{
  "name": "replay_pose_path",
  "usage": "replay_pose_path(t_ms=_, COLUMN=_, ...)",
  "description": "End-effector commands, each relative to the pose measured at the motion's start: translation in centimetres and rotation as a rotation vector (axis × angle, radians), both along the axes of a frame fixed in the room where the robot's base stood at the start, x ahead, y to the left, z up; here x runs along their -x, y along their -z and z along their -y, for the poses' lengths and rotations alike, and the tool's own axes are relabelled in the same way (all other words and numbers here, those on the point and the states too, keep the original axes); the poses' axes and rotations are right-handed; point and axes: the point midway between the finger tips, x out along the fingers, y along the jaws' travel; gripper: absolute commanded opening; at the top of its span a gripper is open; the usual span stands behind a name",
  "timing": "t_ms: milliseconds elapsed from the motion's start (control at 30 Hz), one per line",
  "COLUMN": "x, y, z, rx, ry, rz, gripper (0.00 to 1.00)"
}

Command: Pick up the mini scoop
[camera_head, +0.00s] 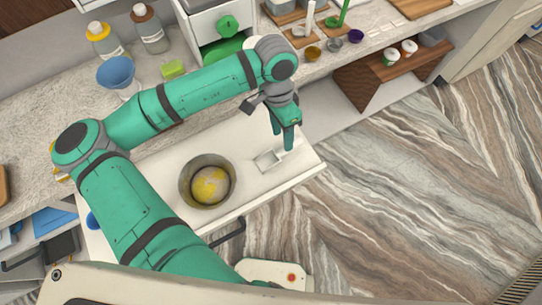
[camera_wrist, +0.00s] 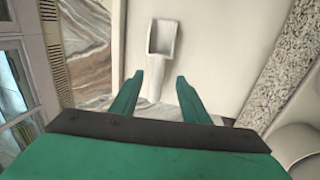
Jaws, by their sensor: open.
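The mini scoop (camera_head: 268,160) is a small, pale, square-ended scoop lying in the open white drawer, to the right of the metal pot. In the wrist view the scoop (camera_wrist: 160,45) lies ahead of my fingers, with its bowl away from me and its handle pointing back toward the gap between them. My gripper (camera_head: 289,145) is just above the drawer beside the scoop.
A metal pot (camera_head: 186,190) with yellow contents stands in the open drawer (camera_head: 300,168). The counter (camera_head: 60,140) behind holds bottles (camera_head: 150,28), a blue bowl (camera_head: 116,72) and a white machine (camera_head: 205,20). The floor (camera_head: 400,160) to the right is clear.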

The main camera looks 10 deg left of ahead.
Motion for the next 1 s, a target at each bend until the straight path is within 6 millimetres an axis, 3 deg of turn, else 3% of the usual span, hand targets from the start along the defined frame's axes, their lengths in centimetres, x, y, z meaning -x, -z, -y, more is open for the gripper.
replay_pose_path(t_ms=167, x=0.4, y=1.2, z=0.2, rx=0.001, ry=0.001, rz=-0.002, gripper=0.42)
replay_pose_path(t_ms=433, x=1.2, y=4.6, z=0.2, rx=0.001, ry=-0.01, rz=-0.001, gripper=0.42)
replay_pose_path(t_ms=767, x=1.3, y=5.3, z=0.3, rx=0.001, ry=-0.01, rz=0.001, gripper=0.42)
replay_pose_path(t_ms=933, x=1.3, y=5.3, z=0.3, rx=0.001, ry=-0.009, rz=0.001, gripper=0.04)
replay_pose_path(t_ms=1000, x=1.2, y=5.3, z=0.3, rx=0.001, ry=-0.009, rz=0.001, gripper=0.0)
